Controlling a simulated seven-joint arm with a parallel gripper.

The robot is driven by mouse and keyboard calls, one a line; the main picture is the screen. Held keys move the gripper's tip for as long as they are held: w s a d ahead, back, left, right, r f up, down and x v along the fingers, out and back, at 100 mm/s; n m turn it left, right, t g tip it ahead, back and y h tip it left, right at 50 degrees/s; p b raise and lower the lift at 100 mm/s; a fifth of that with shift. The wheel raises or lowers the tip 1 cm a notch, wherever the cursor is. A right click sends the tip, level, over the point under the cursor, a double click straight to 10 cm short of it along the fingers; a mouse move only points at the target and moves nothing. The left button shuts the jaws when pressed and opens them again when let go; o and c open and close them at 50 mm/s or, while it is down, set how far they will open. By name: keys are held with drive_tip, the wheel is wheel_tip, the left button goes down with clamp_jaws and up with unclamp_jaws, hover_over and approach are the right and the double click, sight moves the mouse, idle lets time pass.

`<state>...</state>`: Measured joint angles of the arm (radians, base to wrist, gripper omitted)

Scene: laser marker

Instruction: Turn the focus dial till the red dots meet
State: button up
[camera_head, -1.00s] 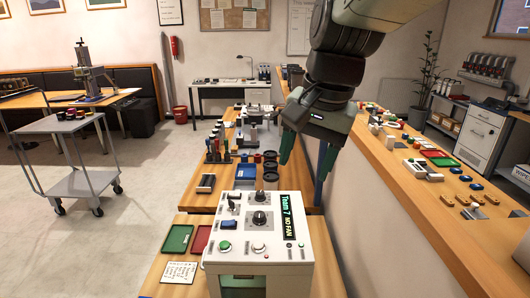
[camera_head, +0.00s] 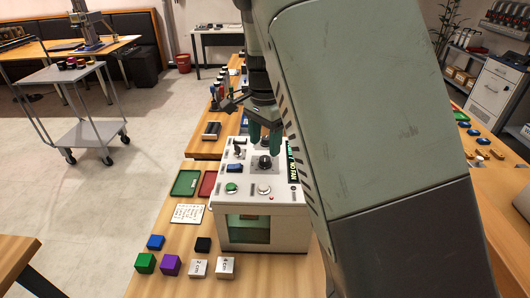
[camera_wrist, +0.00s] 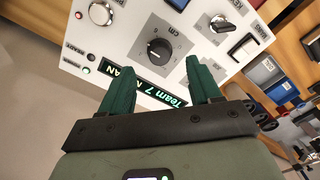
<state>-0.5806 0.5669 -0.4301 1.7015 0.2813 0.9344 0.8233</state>
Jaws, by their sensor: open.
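The laser marker (camera_head: 262,215) is a white box with a sloped control panel and a window in its front. The focus dial (camera_head: 264,162) is a black knob on a grey plate on that panel. In the wrist view the dial (camera_wrist: 158,50) has a scale around it marked "CM". My gripper (camera_head: 265,142) is just above and behind the dial in the head view. In the wrist view its two green fingers (camera_wrist: 160,85) are apart and empty, and the dial lies beyond their tips, not between them. No red dots can be made out through the window.
The panel also has a green button (camera_head: 231,188), a silver button (camera_head: 264,189), a key switch (camera_wrist: 222,22) and a black rocker (camera_wrist: 242,46). Green (camera_head: 186,183) and red trays lie left of the box. Several coloured cubes (camera_head: 170,265) stand in front.

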sight(265, 158)
drive_tip(key=shift+f, duration=2.3)
drive_tip(key=shift+c, duration=0.2)
drive_tip(key=c, duration=1)
